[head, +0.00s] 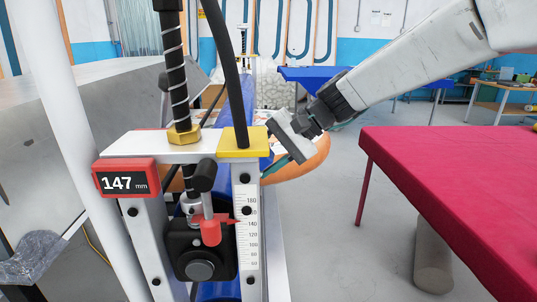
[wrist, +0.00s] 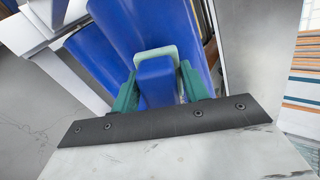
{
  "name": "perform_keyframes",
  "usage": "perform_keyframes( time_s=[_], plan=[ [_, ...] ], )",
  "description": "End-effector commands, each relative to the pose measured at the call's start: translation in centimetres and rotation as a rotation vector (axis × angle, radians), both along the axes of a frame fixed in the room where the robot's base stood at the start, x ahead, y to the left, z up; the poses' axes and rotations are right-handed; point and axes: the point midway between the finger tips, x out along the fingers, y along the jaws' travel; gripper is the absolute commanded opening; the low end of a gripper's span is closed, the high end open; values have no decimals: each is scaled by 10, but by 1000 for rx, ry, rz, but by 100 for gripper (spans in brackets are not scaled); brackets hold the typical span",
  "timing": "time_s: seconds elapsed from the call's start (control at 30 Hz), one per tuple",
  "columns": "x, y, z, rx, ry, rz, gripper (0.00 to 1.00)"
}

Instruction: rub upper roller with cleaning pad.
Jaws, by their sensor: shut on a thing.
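The cleaning pad has a blue block (wrist: 156,80) with a pale green face (wrist: 168,51). My gripper (wrist: 160,86) is shut on it, one green finger on each side. A large blue roller (wrist: 120,28), seemingly the upper one, runs just beyond the pad in the wrist view. The pad's pale face overlaps this roller; I cannot tell whether they touch. In the head view, my gripper (head: 274,165) reaches in from the right behind the press frame's yellow-capped post. The frame hides the pad there and most of the blue rollers (head: 228,187).
The press frame (head: 150,146) stands close in front, with a red 147 mm display (head: 126,183), a threaded rod and a red-pointer scale (head: 247,225). A red-covered table (head: 460,175) stands at right, with a grey cylinder (head: 433,255) beneath. Open floor lies between the frame and table.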

Motion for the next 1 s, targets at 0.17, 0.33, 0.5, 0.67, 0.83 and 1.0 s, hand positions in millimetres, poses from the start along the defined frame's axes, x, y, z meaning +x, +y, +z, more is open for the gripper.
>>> perform_keyframes(
  time_s=[0.17,0.33,0.5,0.67,0.83,1.0],
  plan=[
    [0,0,0,0,0,0,27],
    [0,0,0,0,-1,-1,27],
    [0,0,0,0,-1,-1,27],
    [0,1,-1,0,-1,1,27],
    [0,4,-3,0,-1,1,27],
    [1,6,-5,0,-1,0,27]
  ],
)
